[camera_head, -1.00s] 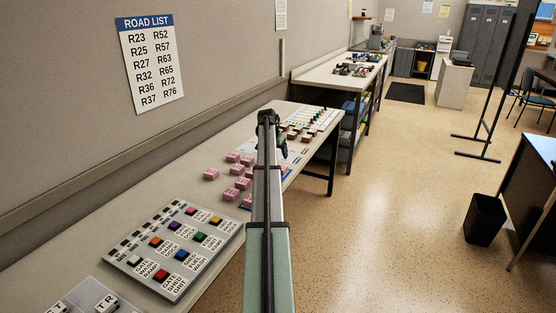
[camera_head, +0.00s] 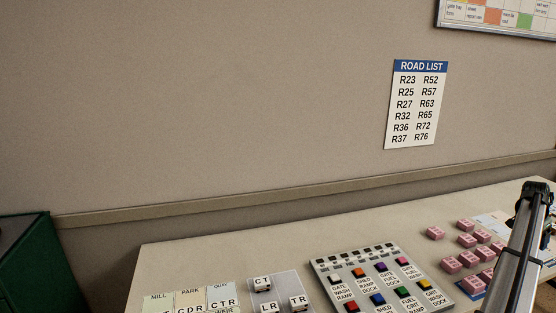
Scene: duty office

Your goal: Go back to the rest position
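My arm shows at the right edge of the head view, reaching up over the desk (camera_head: 215,258). Its dark end, around my gripper (camera_head: 536,190), is near the pink blocks (camera_head: 467,240) at the right. The fingers cannot be made out, so I cannot tell whether they are open or shut or hold anything.
A grey button panel (camera_head: 322,266) with coloured buttons lies on the desk. Left of it are a grey tray with white lettered blocks (camera_head: 263,284) and a lettered board (camera_head: 190,298). A road list (camera_head: 417,105) hangs on the wall. A dark green cabinet (camera_head: 35,260) stands at the left.

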